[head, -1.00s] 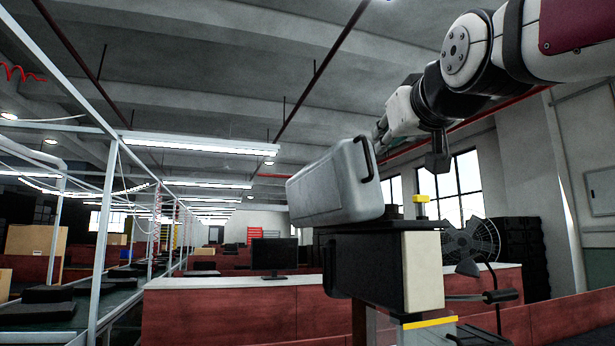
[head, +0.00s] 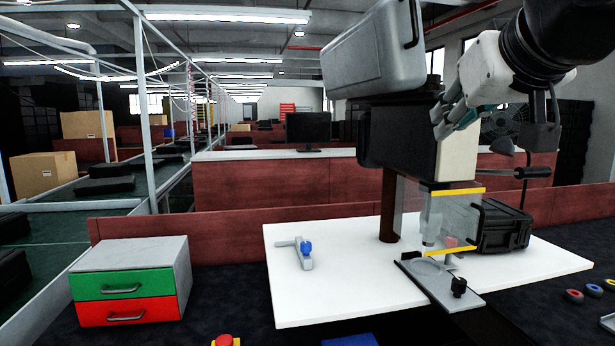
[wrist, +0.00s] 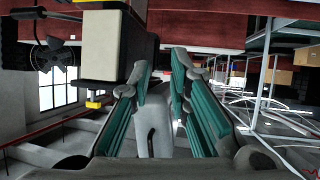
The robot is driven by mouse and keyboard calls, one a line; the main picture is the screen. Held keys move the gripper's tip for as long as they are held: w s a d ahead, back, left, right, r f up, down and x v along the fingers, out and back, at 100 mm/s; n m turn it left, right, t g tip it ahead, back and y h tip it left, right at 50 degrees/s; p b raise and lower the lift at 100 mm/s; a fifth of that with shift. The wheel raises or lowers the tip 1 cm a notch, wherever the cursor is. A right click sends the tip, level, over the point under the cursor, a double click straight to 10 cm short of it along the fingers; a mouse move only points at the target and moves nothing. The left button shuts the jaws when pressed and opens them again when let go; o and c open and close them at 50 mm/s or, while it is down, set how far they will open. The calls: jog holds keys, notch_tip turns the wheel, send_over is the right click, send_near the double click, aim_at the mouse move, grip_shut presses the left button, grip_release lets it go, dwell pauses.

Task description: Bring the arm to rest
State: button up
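My gripper (head: 441,118) is at the upper right in the head view, in front of the cream end of a dark machine head. No object shows in its grasp. In the wrist view, my gripper's (wrist: 163,78) two teal-padded fingers stand apart with a gap between them. A grey case with a black handle (wrist: 154,115) shows through that gap, seemingly beyond the fingers. In the head view the grey case (head: 365,55) sits tilted on top of the machine head (head: 398,140). My arm comes in from the upper right edge; its upper links are out of view.
A white table (head: 350,295) carries the machine's post, a clear yellow-edged guard (head: 452,222), a black case (head: 503,228) and a small blue-knobbed tool (head: 304,252). A drawer unit (head: 130,280) stands left. A red partition (head: 232,238) runs behind. Cartons (head: 44,174) stand far left.

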jog(key=s+f+g+p, duration=0.3)
jog(key=s+f+g, duration=0.5)
jog(key=s+f, duration=1.3)
notch_tip(320, 180, down, 4)
jog(key=shift+s+a+f+m+g, duration=0.1)
jog(key=shift+s+a+m+g, duration=0.1)
jog(key=shift+m+g, duration=0.15)
